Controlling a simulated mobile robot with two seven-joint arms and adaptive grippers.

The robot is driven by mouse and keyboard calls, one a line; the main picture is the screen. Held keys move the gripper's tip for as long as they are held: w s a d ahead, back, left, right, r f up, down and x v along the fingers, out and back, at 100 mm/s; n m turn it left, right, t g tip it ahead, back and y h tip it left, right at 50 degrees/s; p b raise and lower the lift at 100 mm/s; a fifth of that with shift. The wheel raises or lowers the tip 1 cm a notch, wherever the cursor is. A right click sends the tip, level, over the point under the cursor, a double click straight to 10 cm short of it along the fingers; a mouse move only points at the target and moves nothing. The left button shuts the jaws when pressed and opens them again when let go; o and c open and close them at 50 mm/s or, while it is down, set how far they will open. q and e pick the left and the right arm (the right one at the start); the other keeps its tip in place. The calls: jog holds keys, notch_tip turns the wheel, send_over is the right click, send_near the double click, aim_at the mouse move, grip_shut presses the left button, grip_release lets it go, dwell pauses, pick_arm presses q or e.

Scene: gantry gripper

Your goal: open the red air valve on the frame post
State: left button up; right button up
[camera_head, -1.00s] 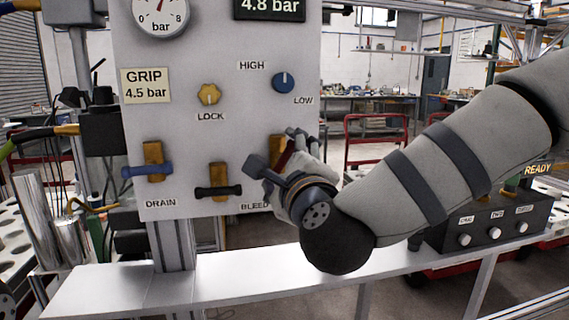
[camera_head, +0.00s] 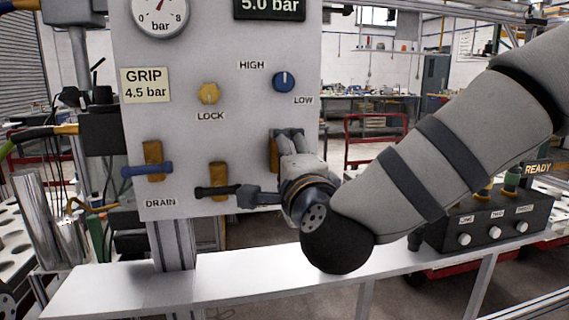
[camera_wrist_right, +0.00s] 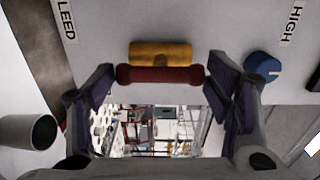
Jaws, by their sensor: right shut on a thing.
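The red valve handle (camera_wrist_right: 160,75) shows in the right wrist view beside its brass body (camera_wrist_right: 160,52), running parallel to it. My right gripper (camera_wrist_right: 163,82) is shut on the handle, with a dark finger at each end of it. In the head view my right gripper (camera_head: 288,140) is against the lower right of the grey panel (camera_head: 215,125). There it hides the red handle, and only part of the brass body (camera_head: 273,155) shows beside the fingers. My left gripper is not in view.
A black handle (camera_head: 212,191) sits just left of my right wrist, with a blue handle (camera_head: 147,169) farther left. A yellow lock knob (camera_head: 208,94) and a blue knob (camera_head: 283,82) are above. A white ledge (camera_head: 250,270) runs below, with a black button box (camera_head: 490,222) at right.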

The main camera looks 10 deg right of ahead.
jog(key=shift+r, duration=0.2)
jog(key=o, duration=0.9)
jog(key=shift+w+f, duration=0.1)
jog(key=s, duration=0.7)
jog(key=shift+s, duration=0.3)
